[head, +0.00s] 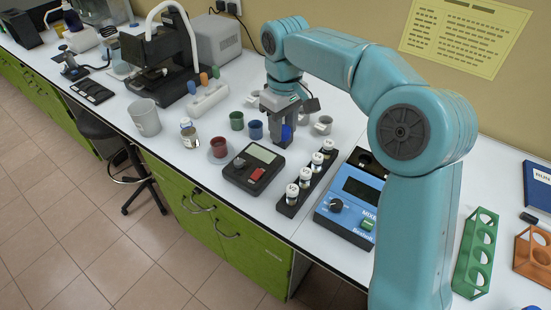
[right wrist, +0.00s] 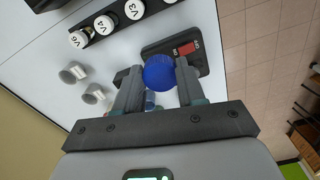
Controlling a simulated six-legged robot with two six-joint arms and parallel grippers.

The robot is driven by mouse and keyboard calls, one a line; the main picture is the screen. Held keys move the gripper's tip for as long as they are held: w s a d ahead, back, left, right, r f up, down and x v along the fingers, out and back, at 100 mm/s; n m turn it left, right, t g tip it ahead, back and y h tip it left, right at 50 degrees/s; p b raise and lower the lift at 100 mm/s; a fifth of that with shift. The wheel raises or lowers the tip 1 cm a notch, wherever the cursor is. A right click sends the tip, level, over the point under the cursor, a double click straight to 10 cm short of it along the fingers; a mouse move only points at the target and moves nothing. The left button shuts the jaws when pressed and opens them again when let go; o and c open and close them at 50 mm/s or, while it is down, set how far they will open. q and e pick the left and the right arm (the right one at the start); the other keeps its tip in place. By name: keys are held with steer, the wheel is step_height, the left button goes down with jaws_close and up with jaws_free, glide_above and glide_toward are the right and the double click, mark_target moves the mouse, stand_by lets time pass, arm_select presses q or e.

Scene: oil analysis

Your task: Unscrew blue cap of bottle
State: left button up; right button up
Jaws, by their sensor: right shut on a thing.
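My right gripper (head: 279,134) points down over the white bench, behind the black device with a red button. It is shut on the round blue cap (right wrist: 158,74), which sits between the two fingertips in the right wrist view. In the head view the blue cap (head: 286,132) shows only partly beside the fingers. The bottle's body is hidden by the gripper and the cap, so I cannot tell whether the cap is still on it. My left gripper is not in view.
Green (head: 236,120), blue (head: 255,129) and red (head: 218,148) cups stand left of the gripper. The black device (head: 238,173), a vial rack (head: 291,209) and a blue mixer (head: 346,214) stand in front. Grey cups (right wrist: 74,72) are close by.

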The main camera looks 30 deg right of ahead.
glide_above(282, 184)
steer(key=f, duration=1.4)
steer(key=shift+s+d, duration=0.1)
steer(key=shift+s, duration=0.2)
steer(key=f, duration=0.4)
steer(key=shift+w, duration=0.25)
steer(key=shift+s+f, duration=0.1)
steer(key=shift+f, duration=0.2)
steer(key=shift+f, duration=0.2)
steer(key=o, duration=1.2)
steer(key=shift+c, duration=0.2)
step_height(282, 184, up, 12)
steer(key=shift+r, duration=0.25)
